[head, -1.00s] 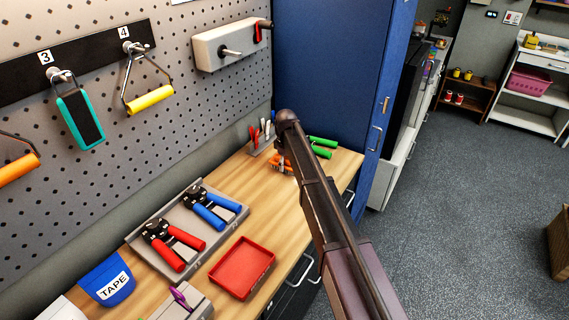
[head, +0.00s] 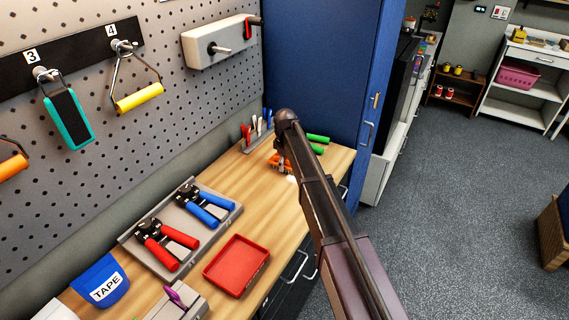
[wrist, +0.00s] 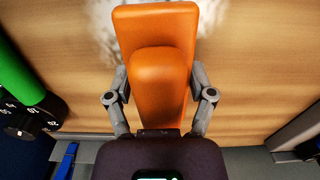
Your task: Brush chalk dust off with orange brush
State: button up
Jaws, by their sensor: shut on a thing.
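The orange brush (wrist: 165,85) is gripped between the grey fingers of my gripper (wrist: 160,88) in the wrist view. It is over the wooden bench top (wrist: 255,60), with its wide part toward the top of the picture. Its bristles are hidden, and I cannot tell whether it touches the wood. White chalk dust (wrist: 103,28) shows on the wood on both sides of the brush's far end. In the head view the orange brush (head: 277,160) is partly hidden behind my arm, near the bench's far end, and a small white patch shows beside it.
Green-handled grips (head: 318,138) lie just right of the brush, against the blue cabinet (head: 320,70). A tool rack (head: 256,133) stands behind it by the pegboard. Nearer are a tray with red and blue grippers (head: 190,222) and a red tray (head: 238,265). Open floor lies right.

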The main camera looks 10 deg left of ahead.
jog(key=shift+s+d, duration=0.25)
jog(key=shift+d, duration=0.5)
jog(key=shift+s+d, duration=0.25)
jog(key=shift+d, duration=0.5)
jog(key=shift+s+d+f, duration=0.1)
jog(key=shift+s+d, duration=0.25)
jog(key=shift+d, duration=0.5)
jog(key=shift+s+d, duration=0.3)
jog(key=shift+d, duration=0.5)
jog(key=shift+s+d, duration=0.25)
jog(key=shift+d, duration=0.55)
jog(key=shift+s+d, duration=0.25)
jog(key=shift+d, duration=0.5)
jog(key=shift+s, duration=0.1)
jog(key=shift+s+a, duration=0.2)
jog(key=shift+s, duration=0.3)
jog(key=shift+s+a, duration=0.2)
jog(key=shift+s, duration=0.3)
